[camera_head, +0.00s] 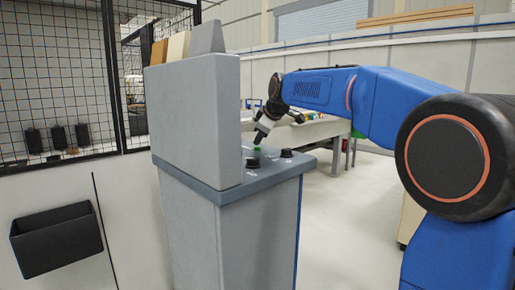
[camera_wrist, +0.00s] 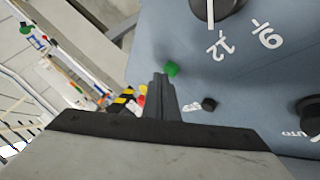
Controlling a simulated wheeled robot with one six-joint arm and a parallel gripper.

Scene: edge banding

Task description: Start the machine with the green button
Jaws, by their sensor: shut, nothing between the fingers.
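The green button (camera_head: 257,149) sits on the top panel of a grey machine console (camera_head: 230,225), close to a black knob. In the wrist view the green button (camera_wrist: 172,69) shows just beyond my fingertips. My gripper (camera_head: 258,139) points down over the panel, just above the button. Its fingers (camera_wrist: 162,78) are shut together with nothing between them. The tips look very near the button; I cannot tell whether they touch it.
Black knobs (camera_head: 253,163) and (camera_wrist: 216,8) a dial with white numbers stand near the button. A tall grey block (camera_head: 195,120) rises at the console's left. A mesh fence (camera_head: 55,70) with a black bin (camera_head: 57,238) stands further left. Open floor (camera_head: 350,220) lies right.

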